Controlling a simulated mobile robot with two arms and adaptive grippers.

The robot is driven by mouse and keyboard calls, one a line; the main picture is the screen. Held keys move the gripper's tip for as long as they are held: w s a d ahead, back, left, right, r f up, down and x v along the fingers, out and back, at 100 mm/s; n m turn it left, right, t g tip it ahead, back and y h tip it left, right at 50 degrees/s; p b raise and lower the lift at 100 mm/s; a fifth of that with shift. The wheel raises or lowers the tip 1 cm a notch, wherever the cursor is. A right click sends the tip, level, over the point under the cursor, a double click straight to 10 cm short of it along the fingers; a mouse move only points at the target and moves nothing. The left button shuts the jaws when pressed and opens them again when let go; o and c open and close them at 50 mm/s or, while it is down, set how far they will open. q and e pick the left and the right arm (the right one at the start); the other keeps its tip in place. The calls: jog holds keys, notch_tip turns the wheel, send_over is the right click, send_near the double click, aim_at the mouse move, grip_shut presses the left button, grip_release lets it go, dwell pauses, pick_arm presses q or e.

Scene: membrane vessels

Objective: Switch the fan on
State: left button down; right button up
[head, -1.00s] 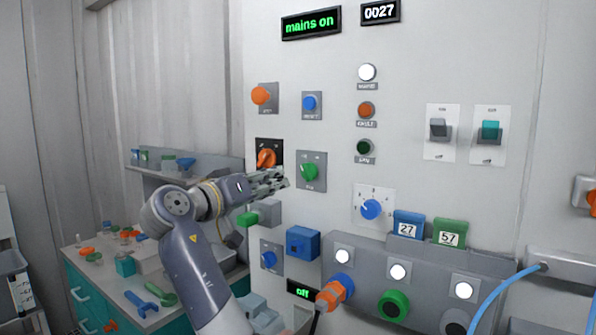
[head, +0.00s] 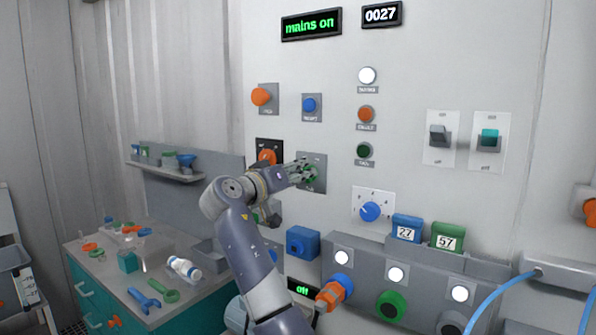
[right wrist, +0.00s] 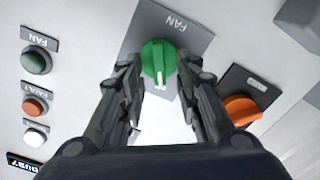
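The green fan knob (right wrist: 158,60) sits on a grey plate marked FAN. In the head view the fan plate (head: 320,160) is partly covered by my right gripper (head: 303,172). In the right wrist view the gripper (right wrist: 158,72) is open, with one finger on each side of the knob. I cannot tell whether the fingers touch it. The white mark on the knob points down in that view. The fan lamp (right wrist: 37,62) is dark green and looks unlit; it also shows in the head view (head: 364,150). My left gripper is not in view.
An orange rotary knob (head: 266,158) is close to the left of the fan knob. A blue selector (head: 370,211) and a blue box (head: 302,242) lie below. A display reads "mains on" (head: 311,24); a small lower one reads "off" (head: 302,290). A cluttered bench (head: 200,300) stands left.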

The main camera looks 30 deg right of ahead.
jog(key=shift+c, duration=0.6)
grip_shut()
jog(key=shift+s+d+m+b, duration=0.1)
jog(key=shift+s+m+b, duration=0.05)
jog(key=shift+m+b, duration=1.5)
jog(key=shift+s+m+b, duration=0.2)
jog(key=shift+m+b, duration=0.8)
jog(key=shift+m, duration=1.3)
jog(key=shift+s+d+m+b, duration=0.1)
jog(key=shift+s+m+b, duration=0.05)
jog(key=shift+m+b, duration=1.5)
jog(key=shift+m, duration=0.5)
